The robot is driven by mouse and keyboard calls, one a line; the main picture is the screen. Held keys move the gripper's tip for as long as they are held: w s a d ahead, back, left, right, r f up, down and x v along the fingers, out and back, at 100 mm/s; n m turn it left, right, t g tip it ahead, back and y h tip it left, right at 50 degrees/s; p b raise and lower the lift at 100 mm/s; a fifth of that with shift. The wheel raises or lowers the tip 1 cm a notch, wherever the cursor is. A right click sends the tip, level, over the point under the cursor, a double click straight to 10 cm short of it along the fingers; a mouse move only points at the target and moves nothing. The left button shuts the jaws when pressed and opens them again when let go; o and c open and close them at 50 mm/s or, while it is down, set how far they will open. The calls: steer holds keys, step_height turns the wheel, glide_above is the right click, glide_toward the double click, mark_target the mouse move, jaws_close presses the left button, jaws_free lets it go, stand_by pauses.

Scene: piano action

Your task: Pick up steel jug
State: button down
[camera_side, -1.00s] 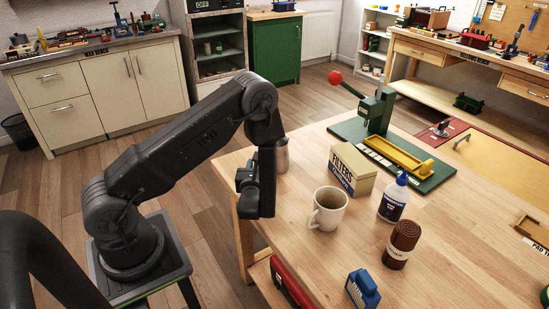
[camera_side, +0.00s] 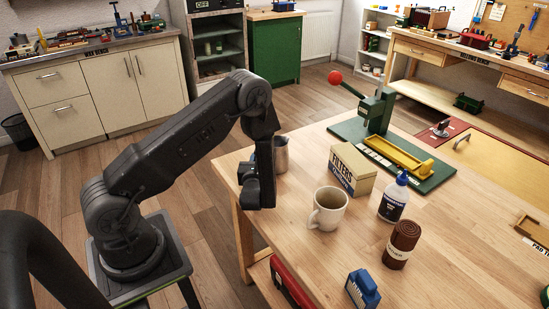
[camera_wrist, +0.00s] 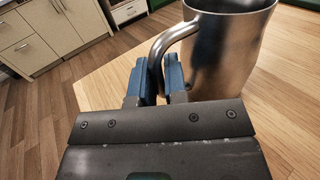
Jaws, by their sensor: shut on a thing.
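The steel jug (camera_side: 281,155) stands at the far left corner of the wooden table, partly hidden behind my gripper in the side view. In the wrist view the jug (camera_wrist: 232,52) fills the upper right, with its curved handle toward me. My gripper (camera_wrist: 158,82) has its blue fingers on either side of the handle and is shut on it. In the side view my gripper (camera_side: 262,180) is beside the jug, its fingers largely hidden. The side view does not show clearly whether the jug's base touches the table.
The table's left edge lies close to the jug.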

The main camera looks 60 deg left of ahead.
stand_by(0.4)
steer(key=shift+r, duration=1.05)
steer(key=s+a+r, duration=0.6)
steer(key=s+r, duration=0.3)
steer(key=shift+s+a, duration=0.25)
steer(key=shift+s, duration=0.05)
stand_by(2.1)
